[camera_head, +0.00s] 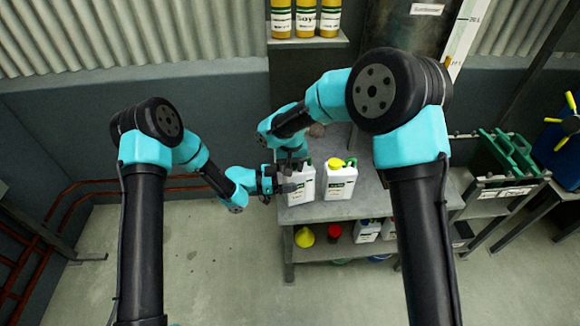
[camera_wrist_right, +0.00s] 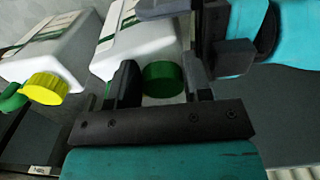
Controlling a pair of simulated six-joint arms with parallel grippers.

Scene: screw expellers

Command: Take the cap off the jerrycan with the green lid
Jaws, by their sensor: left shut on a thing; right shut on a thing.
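The white jerrycan (camera_head: 303,186) with the green lid stands at the left end of the grey bench. Its green cap (camera_wrist_right: 163,79) shows in the right wrist view. My left gripper (camera_head: 283,183) comes in from the left and is shut on the jerrycan's body; its dark fingers also show against the can in the right wrist view (camera_wrist_right: 234,56). My right gripper (camera_wrist_right: 160,66) is above the can with one finger on each side of the green cap, shut on it. In the head view my right arm partly hides the can's top. I cannot tell whether the cap is loose.
A second white jerrycan (camera_head: 340,182) with a yellow cap (camera_head: 336,164) stands close on the right. The lower shelf holds a yellow funnel (camera_head: 304,236), a red item (camera_head: 333,233) and small containers. Bottles (camera_head: 305,18) line a high shelf.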

